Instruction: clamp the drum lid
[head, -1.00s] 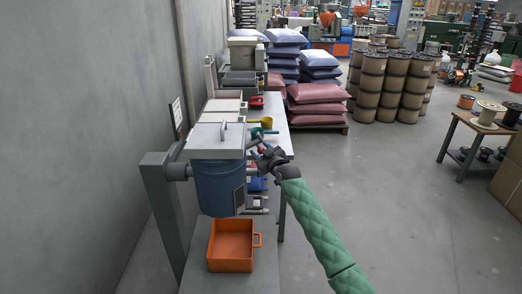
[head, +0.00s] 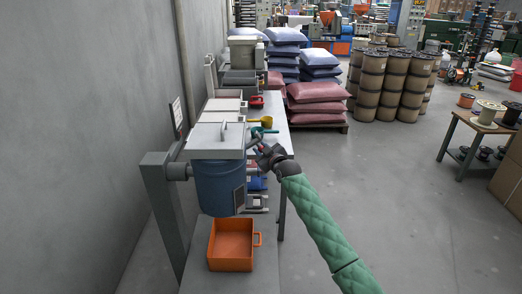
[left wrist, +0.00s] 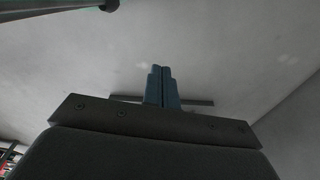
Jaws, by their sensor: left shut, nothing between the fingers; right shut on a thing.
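The blue drum (head: 219,188) hangs on a grey post bracket at the left, with its grey flat lid (head: 212,145) lying closed on top. The lid has a small loop handle (head: 224,131). My right gripper (head: 262,153) is at the right edge of the lid, shut on what looks like the lid clamp's lever (head: 253,140); the fingers and dark wrist partly hide it. My left gripper (left wrist: 163,72) is shut and empty in the left wrist view, over grey floor, and is not in the head view.
An orange bin (head: 232,244) sits below the drum on a grey surface. A teal scoop (head: 262,131), a yellow scoop (head: 263,121) and a red scoop (head: 257,101) lie on the bench behind.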

